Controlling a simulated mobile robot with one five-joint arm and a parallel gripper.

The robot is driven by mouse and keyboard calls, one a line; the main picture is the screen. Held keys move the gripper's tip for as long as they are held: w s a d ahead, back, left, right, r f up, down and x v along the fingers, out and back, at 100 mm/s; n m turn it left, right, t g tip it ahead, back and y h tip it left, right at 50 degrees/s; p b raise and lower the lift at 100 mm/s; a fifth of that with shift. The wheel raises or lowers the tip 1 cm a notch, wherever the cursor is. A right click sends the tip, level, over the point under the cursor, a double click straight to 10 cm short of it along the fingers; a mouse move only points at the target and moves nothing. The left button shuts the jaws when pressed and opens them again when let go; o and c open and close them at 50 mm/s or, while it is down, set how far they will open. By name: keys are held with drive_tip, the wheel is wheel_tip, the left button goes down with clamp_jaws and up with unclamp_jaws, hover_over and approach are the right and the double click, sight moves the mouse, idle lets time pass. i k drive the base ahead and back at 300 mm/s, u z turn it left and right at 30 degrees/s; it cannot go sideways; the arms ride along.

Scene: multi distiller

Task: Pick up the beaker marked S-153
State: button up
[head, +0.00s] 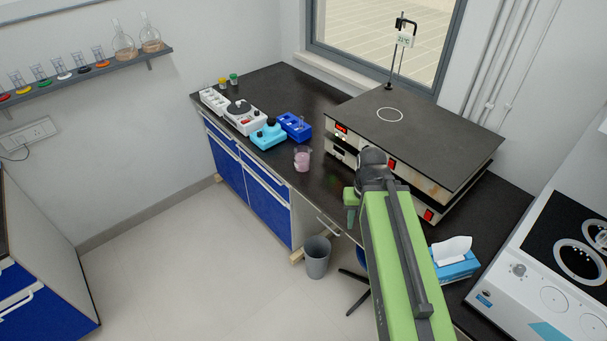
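A small clear beaker with pink contents (302,159) stands on the dark bench top (330,190), just left of the stacked hot plates. No S-153 mark can be read on it at this size. Several small glass beakers (39,75) stand in a row on the wall shelf, and their marks cannot be read either. My green arm reaches up from the lower right. Its end, my gripper (350,203), shows only as a small green part near the bench's front edge, right of and nearer than the pink beaker. Its fingers cannot be made out.
Stacked hot plates (440,135) fill the bench right of the beaker. A cyan device (268,134), a blue device (295,126) and a white device (245,117) stand behind it. A tissue box (455,262) sits at right. A grey bin (317,257) stands on open floor.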

sight(302, 154)
drive_tip(key=z, duration=0.25)
drive_tip(key=k, duration=0.2)
drive_tip(key=u, duration=2.85)
drive_tip(key=i, duration=2.6)
drive_tip(key=z, duration=2.85)
drive_tip(key=i, duration=1)
